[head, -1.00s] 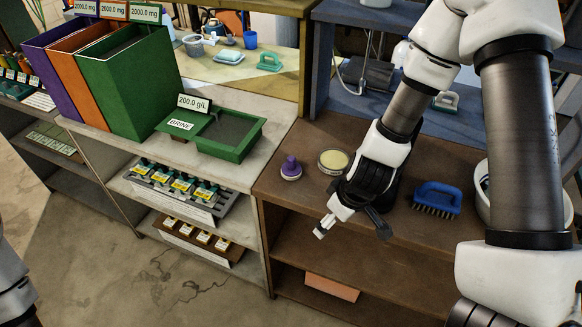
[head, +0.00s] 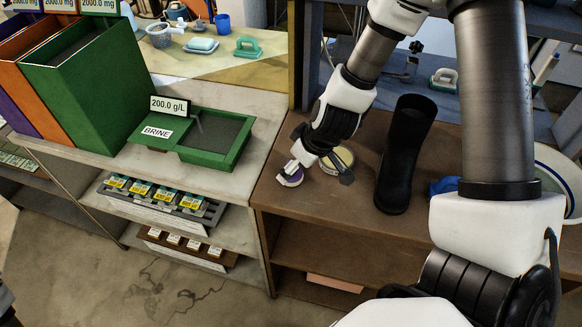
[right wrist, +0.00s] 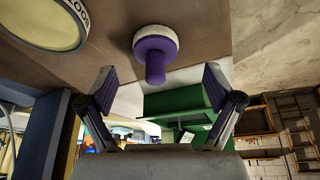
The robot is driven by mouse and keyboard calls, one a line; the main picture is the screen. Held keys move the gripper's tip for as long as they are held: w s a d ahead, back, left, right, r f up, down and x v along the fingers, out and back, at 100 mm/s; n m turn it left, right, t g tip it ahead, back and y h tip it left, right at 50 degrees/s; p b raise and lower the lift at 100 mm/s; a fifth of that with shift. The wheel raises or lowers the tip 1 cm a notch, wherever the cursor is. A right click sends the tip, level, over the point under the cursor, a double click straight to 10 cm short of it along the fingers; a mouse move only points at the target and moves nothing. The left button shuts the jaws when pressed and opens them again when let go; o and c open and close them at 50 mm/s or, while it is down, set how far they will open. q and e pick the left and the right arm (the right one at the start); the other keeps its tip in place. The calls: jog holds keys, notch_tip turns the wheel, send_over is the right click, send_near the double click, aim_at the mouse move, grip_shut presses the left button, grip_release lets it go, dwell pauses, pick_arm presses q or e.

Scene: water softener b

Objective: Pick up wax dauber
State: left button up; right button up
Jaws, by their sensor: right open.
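The wax dauber (head: 290,178) has a purple knob handle on a round white pad and stands on the brown shelf top near its left edge. In the head view my right gripper (head: 317,171) partly covers it. In the right wrist view the dauber (right wrist: 155,48) is seen with its handle pointing toward the gripper, centred between the fingers but beyond their tips. My right gripper (right wrist: 160,86) is open and empty, apart from the dauber.
A round tin with yellow contents (head: 340,158) stands close right of the dauber, also in the right wrist view (right wrist: 45,18). A tall black boot (head: 405,150) and a partly hidden blue brush (head: 443,186) are further right. A green brine tray (head: 195,138) is on the left counter.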

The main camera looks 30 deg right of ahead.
jog(key=x, duration=0.2)
jog(key=b+x, duration=0.1)
jog(key=x, duration=0.1)
jog(key=shift+w+d+f+b, duration=0.1)
jog(key=shift+w+d+b, duration=0.1)
jog(key=shift+w+b, duration=0.15)
jog(key=shift+w+f, duration=0.15)
jog(key=shift+w, duration=0.25)
jog(key=shift+s+r, duration=0.2)
jog(key=shift+r, duration=0.05)
jog(key=shift+s+r, duration=0.1)
jog(key=shift+s, duration=0.1)
jog(key=c, duration=1.1)
pick_arm(q)
jog(key=shift+w+f, duration=0.2)
jog(key=shift+f, duration=0.4)
jog(key=shift+w+f, duration=0.15)
jog(key=shift+f, duration=0.4)
pick_arm(e)
jog(key=shift+c, duration=0.6)
